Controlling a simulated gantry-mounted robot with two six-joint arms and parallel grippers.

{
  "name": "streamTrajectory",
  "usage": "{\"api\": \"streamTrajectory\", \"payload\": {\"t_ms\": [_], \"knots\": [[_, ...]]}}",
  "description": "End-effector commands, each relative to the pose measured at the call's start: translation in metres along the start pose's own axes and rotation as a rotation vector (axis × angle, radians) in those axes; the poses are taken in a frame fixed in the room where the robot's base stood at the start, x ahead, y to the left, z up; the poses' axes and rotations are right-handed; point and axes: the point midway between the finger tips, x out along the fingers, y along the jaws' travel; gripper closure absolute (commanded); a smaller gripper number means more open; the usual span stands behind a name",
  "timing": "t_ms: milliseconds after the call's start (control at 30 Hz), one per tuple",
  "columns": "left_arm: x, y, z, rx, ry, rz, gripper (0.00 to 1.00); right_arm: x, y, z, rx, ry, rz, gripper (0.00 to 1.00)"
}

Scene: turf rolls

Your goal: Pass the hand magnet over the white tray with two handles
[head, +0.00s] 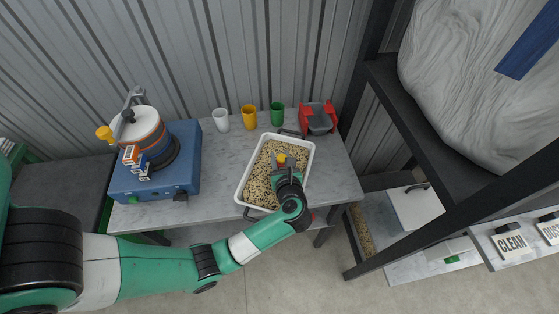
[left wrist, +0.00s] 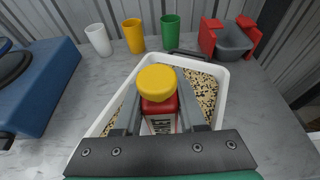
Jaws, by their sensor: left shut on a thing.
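The white tray (head: 311,160) with two dark handles stands on the grey table and holds a layer of mottled tan grain. It also shows in the left wrist view (left wrist: 220,92). My left gripper (head: 284,169) is over the tray. It is shut on the hand magnet, a red block with a yellow knob (left wrist: 157,82), which shows between the fingers in the left wrist view. In the head view the yellow knob (head: 282,158) shows above the grain. I cannot tell whether the magnet touches the grain. My right gripper is not in view.
A white cup (head: 221,120), a yellow cup (head: 249,117) and a green cup (head: 277,114) stand behind the tray. A red and grey holder (head: 319,119) is at back right. A blue machine (head: 180,178) stands left. A dark rack post rises at right.

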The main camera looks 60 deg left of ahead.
Motion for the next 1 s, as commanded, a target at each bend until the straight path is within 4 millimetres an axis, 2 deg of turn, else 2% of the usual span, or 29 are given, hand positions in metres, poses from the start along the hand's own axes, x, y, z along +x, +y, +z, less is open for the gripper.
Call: {"api": "streamTrajectory", "payload": {"t_ms": [1000], "knots": [[0.059,-0.030,0.022,-0.002,-0.003,-0.001,1.00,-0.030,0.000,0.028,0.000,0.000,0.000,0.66]]}}
